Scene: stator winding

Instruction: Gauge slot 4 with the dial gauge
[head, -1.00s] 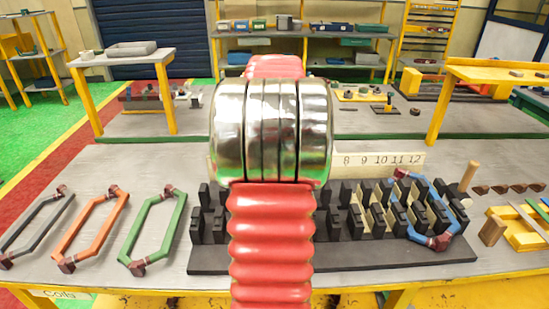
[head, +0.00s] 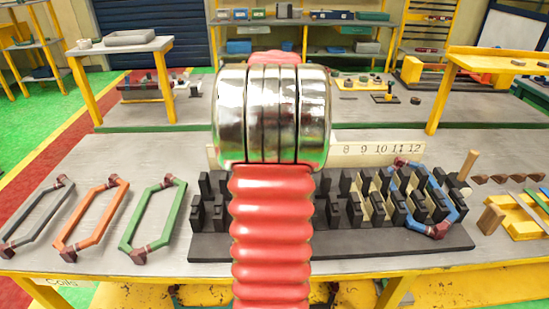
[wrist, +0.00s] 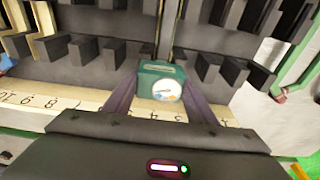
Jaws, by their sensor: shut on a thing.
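In the wrist view my gripper (wrist: 160,80) is shut on the dial gauge (wrist: 158,73), a small green block with a white round dial.
A blue coil (head: 450,190) is on the block's right end, among cream liners. Black (head: 35,215), orange (head: 80,233) and green (head: 140,235) coils lie left on the bench. A wooden peg (head: 468,166) and a yellow tray (head: 515,222) are at the right.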

